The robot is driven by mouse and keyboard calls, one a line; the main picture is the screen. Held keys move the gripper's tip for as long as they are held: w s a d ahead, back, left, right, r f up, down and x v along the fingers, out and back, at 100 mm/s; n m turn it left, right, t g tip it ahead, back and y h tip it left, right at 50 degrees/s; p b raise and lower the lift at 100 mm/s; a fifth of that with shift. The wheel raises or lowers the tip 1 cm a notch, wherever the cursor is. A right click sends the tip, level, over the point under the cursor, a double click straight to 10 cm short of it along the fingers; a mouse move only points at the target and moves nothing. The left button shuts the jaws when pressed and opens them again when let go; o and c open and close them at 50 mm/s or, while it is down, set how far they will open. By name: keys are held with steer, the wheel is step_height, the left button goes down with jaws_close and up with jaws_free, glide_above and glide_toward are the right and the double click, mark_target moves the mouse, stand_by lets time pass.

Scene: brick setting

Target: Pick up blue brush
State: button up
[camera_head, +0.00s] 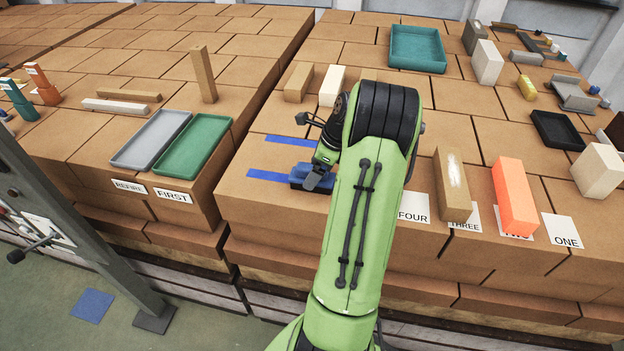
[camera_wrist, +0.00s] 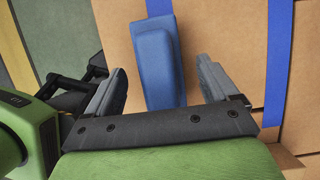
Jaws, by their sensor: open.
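The blue brush (camera_wrist: 155,45) lies on the brown brick surface in the wrist view. It is a long blue block with a raised upper part. In the head view, part of the blue brush (camera_head: 298,172) shows at the left of my arm, and the rest is hidden behind the arm. My gripper (camera_wrist: 160,68) is open in the wrist view, with one finger on each side of the brush. Gaps show between both fingers and the brush, so it is not gripped. The near end of the brush is hidden by the gripper's bar.
Blue strips (camera_head: 268,175) mark the surface beside the brush. A white block (camera_head: 331,86) and a brown block (camera_head: 298,82) stand behind. The stack's front edge is close.

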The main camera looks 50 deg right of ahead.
mark_target(309, 166)
steer(key=x, duration=0.3)
steer(key=shift+w+f, duration=0.2)
steer(key=shift+s+r, duration=0.1)
steer(key=shift+s, duration=0.05)
steer(key=shift+c, duration=1.4)
steer(key=c, duration=0.9)
step_height(309, 166, up, 10)
steer(key=shift+r+p, duration=0.1)
steer(key=shift+p, duration=0.65)
